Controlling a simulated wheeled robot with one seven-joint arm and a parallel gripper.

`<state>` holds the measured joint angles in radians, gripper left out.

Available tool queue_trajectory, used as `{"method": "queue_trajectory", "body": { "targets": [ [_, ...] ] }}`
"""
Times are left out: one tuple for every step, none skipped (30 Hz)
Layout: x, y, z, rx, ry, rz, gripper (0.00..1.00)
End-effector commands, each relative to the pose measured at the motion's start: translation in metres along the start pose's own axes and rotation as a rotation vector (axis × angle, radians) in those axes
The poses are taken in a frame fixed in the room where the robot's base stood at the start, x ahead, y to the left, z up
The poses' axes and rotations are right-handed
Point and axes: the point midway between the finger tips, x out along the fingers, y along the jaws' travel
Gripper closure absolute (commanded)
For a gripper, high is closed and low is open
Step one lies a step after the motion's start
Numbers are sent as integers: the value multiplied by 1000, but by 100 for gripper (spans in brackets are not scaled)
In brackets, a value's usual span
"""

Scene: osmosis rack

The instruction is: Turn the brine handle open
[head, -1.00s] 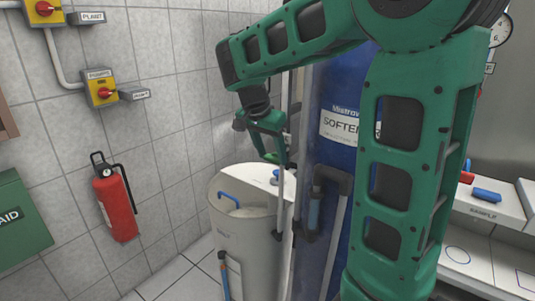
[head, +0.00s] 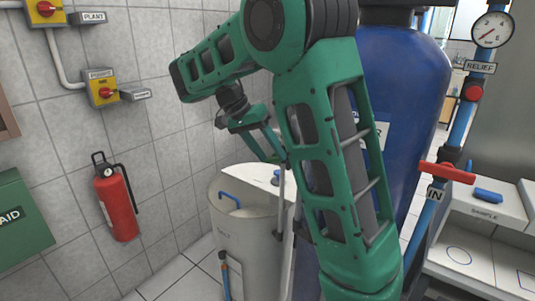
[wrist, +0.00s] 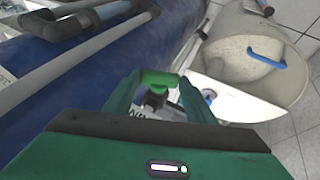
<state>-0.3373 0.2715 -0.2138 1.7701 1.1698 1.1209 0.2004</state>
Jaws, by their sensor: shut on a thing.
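A green handle (wrist: 158,78) shows in the wrist view, lying across between the tips of my gripper (wrist: 160,86). My gripper is shut on it. Behind the handle is a dark fitting with a white tag, mostly hidden between the fingers; its lettering is not readable. In the head view my gripper (head: 279,158) slants down to the right, with its fingertips just above the back of the cream tank. The handle's exact angle cannot be told from the head view.
The open cream tank (head: 238,250) with a blue pipe stands below my gripper. A big blue vessel (head: 405,90) is close on the right, partly behind my arm. A red handle (head: 447,173) and a gauge (head: 492,30) are farther right. A fire extinguisher (head: 115,205) hangs left.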

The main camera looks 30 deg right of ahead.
Motion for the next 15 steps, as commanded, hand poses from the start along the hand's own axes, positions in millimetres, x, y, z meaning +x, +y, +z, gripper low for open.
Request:
{"method": "queue_trajectory", "body": {
  "targets": [
    [-2, -6, 1, -15, 7, 19, 72],
    [-2, -6, 1, -21, 6, 34, 72],
    [-2, -7, 1, -28, 7, 53, 72],
    [-2, -7, 1, -36, 8, 66, 72],
    [-2, -7, 1, -40, 8, 80, 72],
    [-2, -8, 1, -48, 8, 96, 72],
    [-2, -9, 1, -52, 8, 110, 72],
    [-2, -9, 1, -58, 9, 121, 72],
    [-2, -10, 1, -64, 9, 138, 73],
    [-2, -10, 1, -70, 9, 149, 72],
    [-2, -10, 1, -75, 9, 162, 72],
    [-2, -11, 1, -81, 10, 177, 72],
    [-2, -11, 1, -85, 9, 189, 72],
    [-2, -12, 1, -91, 9, 200, 72],
    [-2, -12, 1, -98, 10, 216, 72]
  ]
}}
